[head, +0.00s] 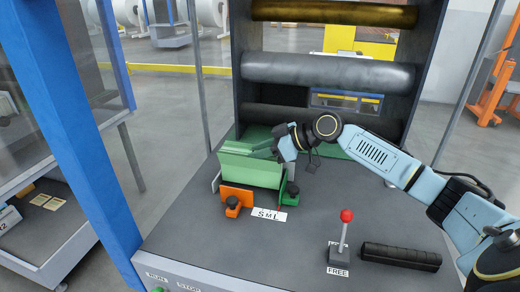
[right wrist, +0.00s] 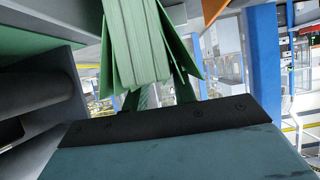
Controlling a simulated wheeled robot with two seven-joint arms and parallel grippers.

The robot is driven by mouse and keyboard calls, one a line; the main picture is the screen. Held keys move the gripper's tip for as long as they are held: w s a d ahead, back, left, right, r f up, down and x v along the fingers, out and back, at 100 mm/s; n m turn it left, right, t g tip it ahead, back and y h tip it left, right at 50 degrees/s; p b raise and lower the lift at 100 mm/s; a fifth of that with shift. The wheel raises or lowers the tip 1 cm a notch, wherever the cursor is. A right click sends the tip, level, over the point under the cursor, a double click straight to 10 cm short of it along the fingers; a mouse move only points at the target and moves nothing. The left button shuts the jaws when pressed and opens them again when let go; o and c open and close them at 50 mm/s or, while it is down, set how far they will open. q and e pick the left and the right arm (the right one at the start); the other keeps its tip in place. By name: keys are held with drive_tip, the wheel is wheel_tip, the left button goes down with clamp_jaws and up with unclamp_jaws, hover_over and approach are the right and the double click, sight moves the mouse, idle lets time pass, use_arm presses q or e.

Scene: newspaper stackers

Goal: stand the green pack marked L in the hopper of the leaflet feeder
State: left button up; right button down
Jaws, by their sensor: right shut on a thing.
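The leaflet feeder's green hopper (head: 240,179) stands on the grey deck, with an orange clamp (head: 236,199) and a green clamp (head: 291,190) at its front. My right gripper (head: 279,149) is at the hopper's back right, its fingertips mostly hidden in the head view. In the right wrist view, the green pack (right wrist: 140,42) shows as a stack of sheet edges between the jaws (right wrist: 160,94), which are shut on it. The letter on the pack cannot be seen. Whether the pack touches the hopper floor cannot be told. My left gripper is out of view.
A white S M L label (head: 268,215) lies in front of the hopper. A red-knobbed lever (head: 346,217) and a black ribbed bar (head: 400,256) are on the deck at right. Large rollers (head: 327,73) stand behind. A blue post (head: 92,130) rises at left.

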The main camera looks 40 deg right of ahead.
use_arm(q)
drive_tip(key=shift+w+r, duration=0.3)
use_arm(e)
drive_tip(key=shift+f, duration=0.15)
use_arm(q)
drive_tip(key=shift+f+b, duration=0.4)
drive_tip(key=shift+b, duration=0.1)
use_arm(e)
drive_tip(key=shift+f, duration=0.65)
drive_tip(key=c, duration=1.1)
unclamp_jaws()
drive_tip(key=shift+o, duration=0.2)
drive_tip(key=shift+f, duration=0.1)
drive_tip(key=shift+r, duration=0.5)
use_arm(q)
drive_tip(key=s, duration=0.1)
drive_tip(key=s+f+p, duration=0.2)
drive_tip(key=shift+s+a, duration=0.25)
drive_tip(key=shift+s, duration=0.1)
use_arm(e)
wheel_tip(320, 180, up, 9)
drive_tip(key=shift+r, duration=0.15)
